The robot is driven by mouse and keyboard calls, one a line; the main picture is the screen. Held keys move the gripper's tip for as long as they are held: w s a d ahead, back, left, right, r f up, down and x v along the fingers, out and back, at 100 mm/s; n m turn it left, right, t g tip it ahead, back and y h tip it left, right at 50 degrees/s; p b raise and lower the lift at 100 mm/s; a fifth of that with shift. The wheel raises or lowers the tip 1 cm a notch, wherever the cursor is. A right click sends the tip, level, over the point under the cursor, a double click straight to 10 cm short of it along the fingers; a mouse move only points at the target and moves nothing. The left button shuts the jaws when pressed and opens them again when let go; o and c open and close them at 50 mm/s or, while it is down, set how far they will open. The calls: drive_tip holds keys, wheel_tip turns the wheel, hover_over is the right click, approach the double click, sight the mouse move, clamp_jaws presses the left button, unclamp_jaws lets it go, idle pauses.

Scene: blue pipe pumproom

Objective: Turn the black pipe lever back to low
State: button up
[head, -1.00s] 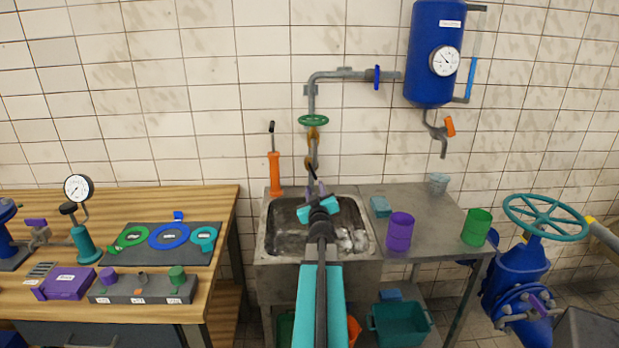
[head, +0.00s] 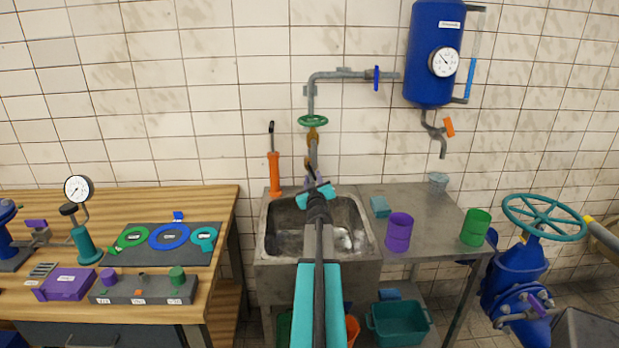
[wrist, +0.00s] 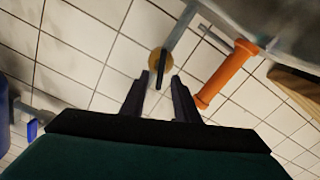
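The black pipe lever (wrist: 160,80) hangs from a round brass fitting (wrist: 160,62) on the grey pipe in the wrist view. My gripper (wrist: 161,82) is open. Its two dark fingers stand apart, one on each side of the lever in that picture, with a gap on both sides. I cannot tell how deep the lever reaches between them. In the head view my gripper (head: 313,181) is above the sink, in front of the pipe's lower end, and it and my arm hide much of the lever.
An orange hand pump (head: 274,172) stands close to the left of my gripper. A green handwheel (head: 313,121) is on the pipe above. The metal sink (head: 265,262) lies below. Purple (head: 399,232) and green (head: 476,228) cups stand on the steel table to the right.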

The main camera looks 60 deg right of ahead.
sight(312, 172)
drive_tip(key=shift+x, duration=1.8)
clamp_jaws()
